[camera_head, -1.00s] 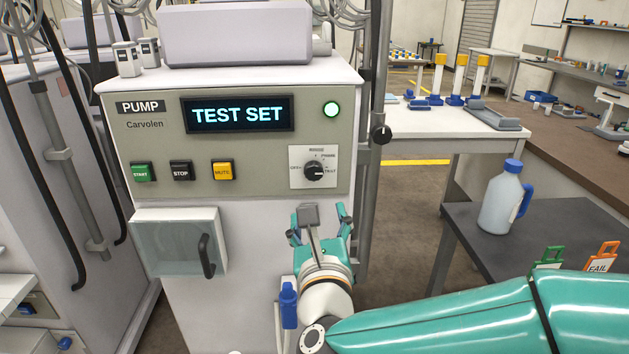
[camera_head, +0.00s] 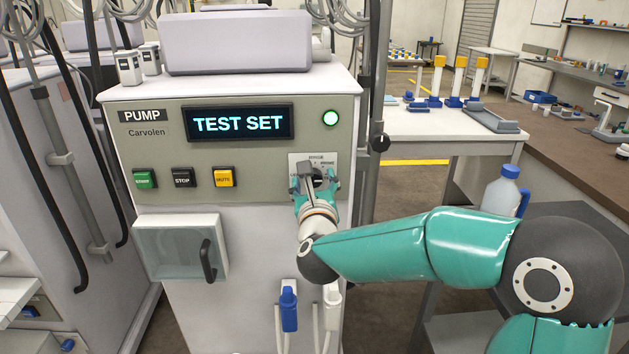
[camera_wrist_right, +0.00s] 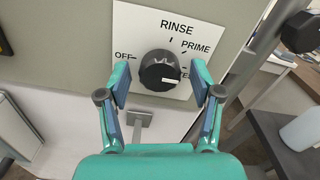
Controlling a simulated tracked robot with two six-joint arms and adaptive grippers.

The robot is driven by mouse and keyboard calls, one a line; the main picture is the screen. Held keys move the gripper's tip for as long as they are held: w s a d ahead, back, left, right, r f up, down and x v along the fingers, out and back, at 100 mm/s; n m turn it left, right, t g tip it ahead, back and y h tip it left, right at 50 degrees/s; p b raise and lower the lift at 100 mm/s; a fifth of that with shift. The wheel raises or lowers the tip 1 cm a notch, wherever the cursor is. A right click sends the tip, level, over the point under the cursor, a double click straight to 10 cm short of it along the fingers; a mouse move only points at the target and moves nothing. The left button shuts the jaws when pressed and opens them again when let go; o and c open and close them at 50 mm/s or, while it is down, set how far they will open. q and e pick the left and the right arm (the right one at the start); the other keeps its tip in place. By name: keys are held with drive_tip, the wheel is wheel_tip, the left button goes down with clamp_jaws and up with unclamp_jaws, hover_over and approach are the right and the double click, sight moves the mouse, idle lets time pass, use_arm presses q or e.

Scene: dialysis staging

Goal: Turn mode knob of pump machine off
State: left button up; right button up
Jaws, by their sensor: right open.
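The mode knob (camera_wrist_right: 160,70) is a black round dial on a white plate (camera_wrist_right: 180,22) marked OFF, RINSE, PRIME and a partly hidden label starting "TE". Its white mark points right, towards that "TE" label. In the head view my right gripper mostly covers the knob on the front of the pump machine (camera_head: 240,153). My right gripper (camera_head: 316,184) is open; in the wrist view its fingers (camera_wrist_right: 161,79) stand left and right of the knob, with gaps visible on both sides. The pump display reads TEST SET. My left gripper is not in view.
START, STOP and MUTE buttons (camera_head: 183,178) sit left of the knob. A clear door with a dark handle (camera_head: 208,261) is below them. A grey pole with a black clamp knob (camera_head: 380,142) stands just right of the machine. A jug (camera_head: 500,192) stands further right.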

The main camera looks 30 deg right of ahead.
drive_tip(key=c, duration=1.1)
drive_tip(key=shift+c, duration=0.2)
